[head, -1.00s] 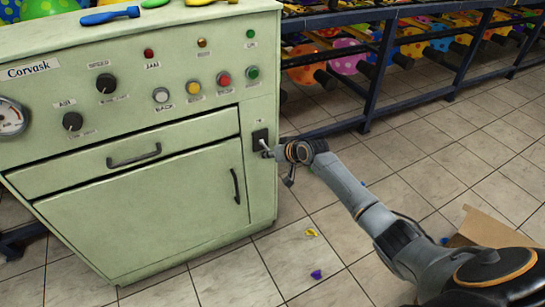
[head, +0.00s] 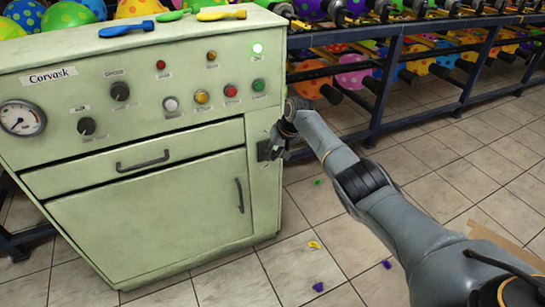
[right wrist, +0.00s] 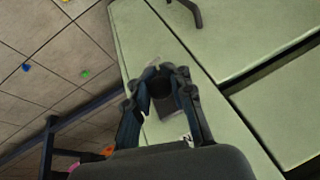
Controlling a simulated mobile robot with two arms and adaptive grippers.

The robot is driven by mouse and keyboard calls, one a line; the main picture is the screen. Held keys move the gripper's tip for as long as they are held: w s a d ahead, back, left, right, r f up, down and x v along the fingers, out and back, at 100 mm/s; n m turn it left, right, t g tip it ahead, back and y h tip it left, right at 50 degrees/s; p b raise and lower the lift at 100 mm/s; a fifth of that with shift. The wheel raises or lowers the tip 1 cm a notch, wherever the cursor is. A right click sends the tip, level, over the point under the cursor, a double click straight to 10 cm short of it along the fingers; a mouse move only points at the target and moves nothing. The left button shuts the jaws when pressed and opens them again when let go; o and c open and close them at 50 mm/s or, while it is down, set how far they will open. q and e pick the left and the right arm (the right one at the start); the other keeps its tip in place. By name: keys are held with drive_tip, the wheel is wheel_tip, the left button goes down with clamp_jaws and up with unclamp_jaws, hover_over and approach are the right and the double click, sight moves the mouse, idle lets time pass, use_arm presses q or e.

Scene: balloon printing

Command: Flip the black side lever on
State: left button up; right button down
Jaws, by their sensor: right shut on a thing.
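The black side lever sits on a dark plate (head: 263,150) at the right edge of the green machine's front (head: 150,215). My right gripper (head: 277,148) is at this plate and partly covers it. In the right wrist view the fingers (right wrist: 163,80) are closed around the dark lever, and the lever's plate (right wrist: 167,104) shows between them. The exact tilt of the lever is hidden. My left gripper is not in view.
A rack (head: 385,80) with colourful balloons stands behind and to the right. Small scraps (head: 314,245) lie on the tiled floor. A cardboard piece (head: 500,225) is at the right, near my arm.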

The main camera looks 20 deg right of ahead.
drive_tip(key=shift+w+r, duration=0.1)
drive_tip(key=shift+r, duration=0.1)
drive_tip(key=shift+d, duration=0.1)
drive_tip(key=c, duration=1.2)
unclamp_jaws()
drive_tip(key=shift+r, duration=0.15)
drive_tip(key=shift+o, duration=0.2)
drive_tip(key=v, duration=1.2)
